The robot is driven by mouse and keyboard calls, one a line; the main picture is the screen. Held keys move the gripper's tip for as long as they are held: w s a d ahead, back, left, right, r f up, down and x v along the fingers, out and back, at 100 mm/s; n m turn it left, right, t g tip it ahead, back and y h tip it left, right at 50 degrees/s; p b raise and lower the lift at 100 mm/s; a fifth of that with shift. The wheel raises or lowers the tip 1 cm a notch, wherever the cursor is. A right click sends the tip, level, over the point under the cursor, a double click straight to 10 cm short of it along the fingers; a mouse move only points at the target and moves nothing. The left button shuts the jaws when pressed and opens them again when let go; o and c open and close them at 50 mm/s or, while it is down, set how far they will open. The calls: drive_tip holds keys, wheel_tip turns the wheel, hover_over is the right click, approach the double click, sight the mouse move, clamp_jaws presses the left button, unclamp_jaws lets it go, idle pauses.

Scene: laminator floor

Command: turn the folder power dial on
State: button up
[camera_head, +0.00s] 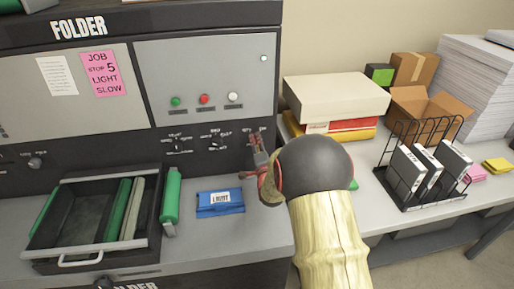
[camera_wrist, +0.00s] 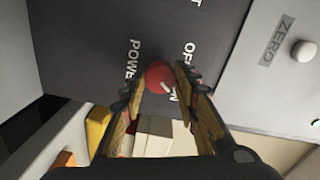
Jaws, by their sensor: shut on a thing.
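The folder power dial (camera_wrist: 157,73) is a red round knob on the dark panel, with POWER, OFF and a partly hidden ON lettered around it in the wrist view. Its short white mark points toward the lower right, on the side of the ON lettering. My gripper (camera_wrist: 158,80) is shut on the dial, one finger on each side. In the head view my gripper (camera_head: 257,148) reaches the right end of the folder's (camera_head: 205,70) dark control strip, and it hides the dial there.
A small green light (camera_head: 263,58) shows at the panel's upper right. Green, red and white buttons (camera_head: 233,97) sit above the strip. Below are a blue labelled box (camera_head: 220,202) and a black tray (camera_head: 150,200). Stacked boxes (camera_head: 335,97) and a wire rack (camera_head: 440,195) stand right.

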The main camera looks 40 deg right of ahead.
drive_tip(key=shift+m+b, duration=0.35)
drive_tip(key=shift+m, duration=0.25)
drive_tip(key=o, duration=1.2)
drive_tip(key=shift+c, duration=0.2)
drive_tip(key=v, duration=1.2)
drive_tip(key=shift+d, duration=0.1)
